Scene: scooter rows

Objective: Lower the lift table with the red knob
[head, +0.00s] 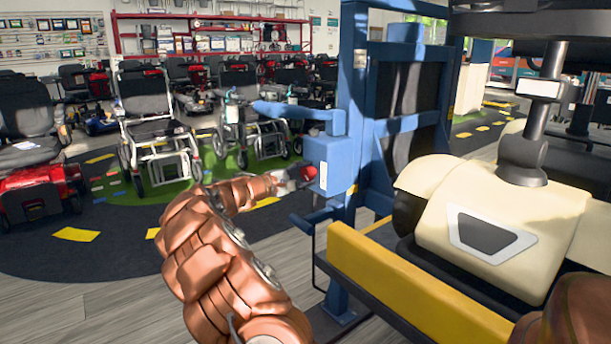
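The lift table has a blue upright frame (352,75) and a platform with a yellow edge (400,290). A blue control box (330,165) is fixed to the frame, with a pale label on its front. The small red knob (309,172) sticks out from the left side of the box. My copper-coloured arm reaches up from the bottom, and my gripper (296,178) is right at the knob. The fingers are small and partly hidden, so I cannot tell whether they touch or grip the knob. A cream scooter (500,210) stands on the platform.
A blue lever or handle (290,110) projects left from the frame above the box. A thin dark bar hangs below it. Several wheelchairs and scooters, such as a white-framed wheelchair (150,125), stand behind on the left. The floor left of my arm is clear.

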